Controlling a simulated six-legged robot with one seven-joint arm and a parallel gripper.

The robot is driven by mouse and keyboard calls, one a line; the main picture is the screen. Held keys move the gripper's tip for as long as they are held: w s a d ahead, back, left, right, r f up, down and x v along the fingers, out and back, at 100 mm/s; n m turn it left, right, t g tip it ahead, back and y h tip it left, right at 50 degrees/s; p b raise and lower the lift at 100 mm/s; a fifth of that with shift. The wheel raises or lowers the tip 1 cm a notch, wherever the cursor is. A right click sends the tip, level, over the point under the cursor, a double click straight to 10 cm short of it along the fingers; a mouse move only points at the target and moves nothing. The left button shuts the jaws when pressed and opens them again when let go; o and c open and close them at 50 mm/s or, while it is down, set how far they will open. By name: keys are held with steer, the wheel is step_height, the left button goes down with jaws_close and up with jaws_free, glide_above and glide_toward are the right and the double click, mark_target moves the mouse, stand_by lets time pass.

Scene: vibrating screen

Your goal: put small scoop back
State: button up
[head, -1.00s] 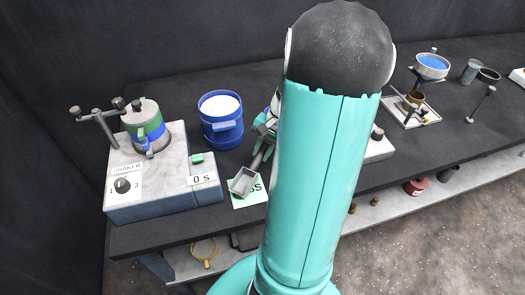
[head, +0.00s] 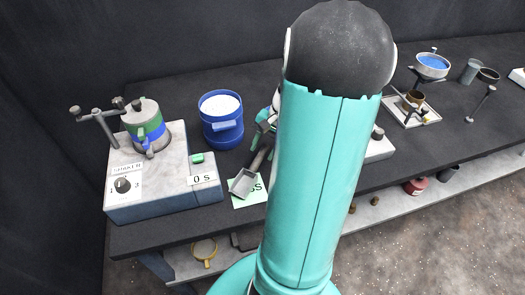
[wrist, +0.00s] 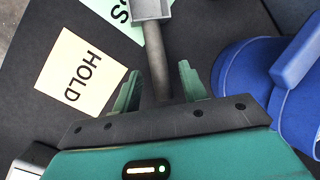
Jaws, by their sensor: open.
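The small grey metal scoop (head: 244,183) lies over a green note (head: 249,198) at the table's front edge, right of the shaker. In the wrist view its pan (wrist: 150,9) is at the top and its handle (wrist: 156,55) runs down between the fingers. My gripper (wrist: 160,80) is open, with one finger on each side of the handle and gaps visible. In the head view my gripper (head: 267,122) is mostly hidden behind my arm.
A blue container (head: 222,128) of white material stands close to the gripper, behind the scoop; it also shows in the wrist view (wrist: 245,75). The shaker (head: 150,190) is at left. A HOLD note (wrist: 80,70) lies beside the green note.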

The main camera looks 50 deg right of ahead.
steer(key=v, duration=1)
steer(key=shift+d+r, duration=0.15)
steer(key=shift+r, duration=0.15)
steer(key=a+r+n+t+h, duration=0.1)
steer(key=a+n, duration=0.4)
steer(key=a, duration=0.6)
steer(key=a+r+n+t+h, duration=0.1)
steer(key=a+r+n, duration=0.3)
steer(key=a, duration=0.7)
steer(key=a+r+n+t+h, duration=0.1)
steer(key=a+n, duration=0.4)
steer(key=a, duration=0.6)
step_height(320, 180, up, 2)
steer(key=shift+a+r+n+h, duration=0.1)
steer(key=shift+a+n+h, duration=0.2)
steer(key=shift+h, duration=0.2)
steer(key=shift+w, duration=0.1)
